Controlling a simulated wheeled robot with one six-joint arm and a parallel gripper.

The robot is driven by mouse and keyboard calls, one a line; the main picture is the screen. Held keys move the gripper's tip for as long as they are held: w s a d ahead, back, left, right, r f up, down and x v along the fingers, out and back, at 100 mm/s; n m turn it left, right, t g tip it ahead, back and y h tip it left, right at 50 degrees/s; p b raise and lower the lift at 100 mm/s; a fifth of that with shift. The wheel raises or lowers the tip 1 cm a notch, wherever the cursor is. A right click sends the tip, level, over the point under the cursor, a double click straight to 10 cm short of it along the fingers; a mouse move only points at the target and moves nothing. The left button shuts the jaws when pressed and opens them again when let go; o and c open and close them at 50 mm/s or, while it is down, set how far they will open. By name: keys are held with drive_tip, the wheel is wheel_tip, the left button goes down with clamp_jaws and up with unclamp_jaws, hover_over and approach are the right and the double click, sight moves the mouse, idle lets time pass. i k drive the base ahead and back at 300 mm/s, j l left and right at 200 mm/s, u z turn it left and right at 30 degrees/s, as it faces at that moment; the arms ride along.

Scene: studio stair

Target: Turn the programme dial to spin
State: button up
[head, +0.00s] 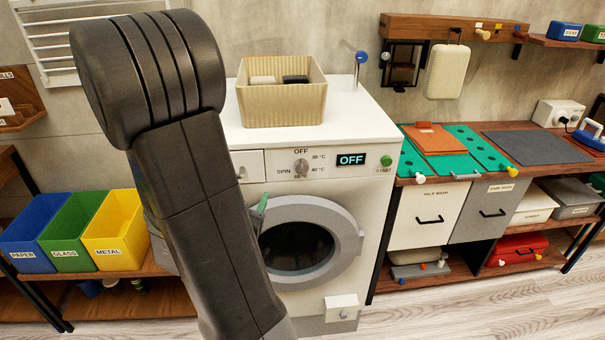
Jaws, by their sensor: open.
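The white washing machine (345,127) stands in the middle. Its programme dial (301,166) is a small grey knob on the front panel. The labels OFF, 30 °C, 40 °C, 60 °C and SPIN surround it, with OFF at the top and SPIN at the lower left. The dial's pointer is too small to read. The display (351,160) reads OFF. A green START button (386,161) is to its right. My dark arm crosses the left of the machine. A slim grey-green tip, seemingly my gripper (259,214), shows beside the arm, below and left of the dial, apart from it. The rest is hidden.
A ribbed beige bin (282,103) with two items stands on the machine. The round door (353,236) is closed below the panel. Blue, green and yellow sorting bins (115,244) stand left. A workbench (400,181) stands right. The space before the dial looks clear.

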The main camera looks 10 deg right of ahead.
sight(301, 168)
drive_tip(key=l+u, duration=0.2)
drive_tip(key=l, duration=0.2)
drive_tip(key=k+l+u, duration=0.15)
drive_tip(key=l, duration=0.25)
drive_tip(key=l+u, duration=0.2)
drive_tip(key=l, duration=0.25)
drive_tip(key=k, duration=0.05)
